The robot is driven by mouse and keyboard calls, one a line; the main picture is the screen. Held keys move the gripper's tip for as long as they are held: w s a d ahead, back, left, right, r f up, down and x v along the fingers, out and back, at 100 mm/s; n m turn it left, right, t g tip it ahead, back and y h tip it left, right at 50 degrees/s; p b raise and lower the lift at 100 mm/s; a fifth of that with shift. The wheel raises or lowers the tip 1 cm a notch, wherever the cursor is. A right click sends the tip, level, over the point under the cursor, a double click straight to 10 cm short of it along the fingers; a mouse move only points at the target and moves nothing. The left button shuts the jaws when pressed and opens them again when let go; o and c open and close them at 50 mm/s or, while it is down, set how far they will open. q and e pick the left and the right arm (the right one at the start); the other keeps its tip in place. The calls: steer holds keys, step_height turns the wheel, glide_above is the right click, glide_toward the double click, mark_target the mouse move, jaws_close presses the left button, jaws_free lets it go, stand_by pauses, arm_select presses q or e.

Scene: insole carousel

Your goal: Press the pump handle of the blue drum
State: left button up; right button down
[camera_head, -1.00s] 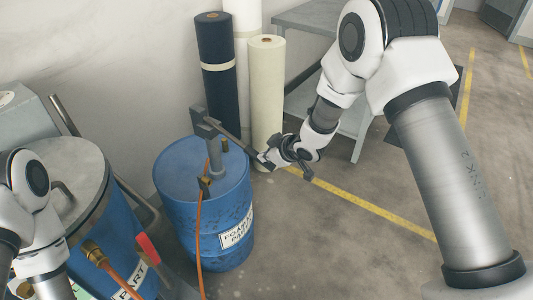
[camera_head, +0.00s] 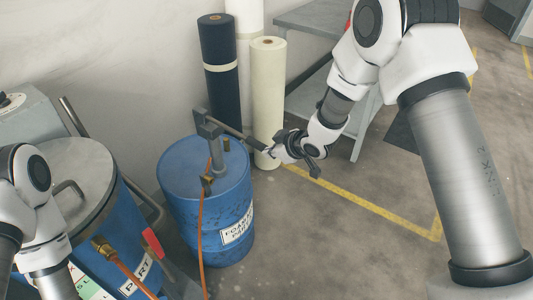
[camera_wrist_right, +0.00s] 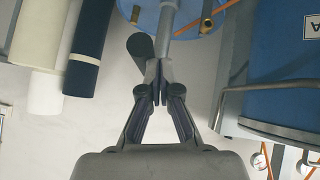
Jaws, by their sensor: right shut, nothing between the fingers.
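The blue drum (camera_head: 225,208) stands on the floor left of centre, with a grey pump on its lid. The pump handle (camera_head: 236,134) slopes from the pump head down to the right, towards my right gripper (camera_head: 270,153). My right gripper is at the handle's outer end; contact is unclear. In the right wrist view its fingers (camera_wrist_right: 157,76) are shut with nothing between them. There the dark pump handle part (camera_wrist_right: 140,46) shows just beyond the tips, beside the grey pump column (camera_wrist_right: 168,20). My left gripper is out of view; only its arm shows.
A dark roll (camera_head: 219,75) and a cream roll (camera_head: 268,95) stand behind the drum. A grey table (camera_head: 310,20) is behind my right arm. Another blue drum (camera_head: 105,240) with a lid stands at left. An orange hose (camera_head: 201,235) hangs in front.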

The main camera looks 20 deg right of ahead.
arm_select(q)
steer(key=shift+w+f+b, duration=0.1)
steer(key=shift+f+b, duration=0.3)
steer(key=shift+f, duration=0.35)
arm_select(e)
steer(key=s+d+r, duration=0.3)
steer(key=s, duration=0.2)
steer(key=shift+s+d+r, duration=0.2)
steer(key=shift+s+r, duration=0.05)
steer(key=shift+s, duration=0.15)
steer(key=shift+w, duration=0.1)
steer(key=shift+f, duration=0.1)
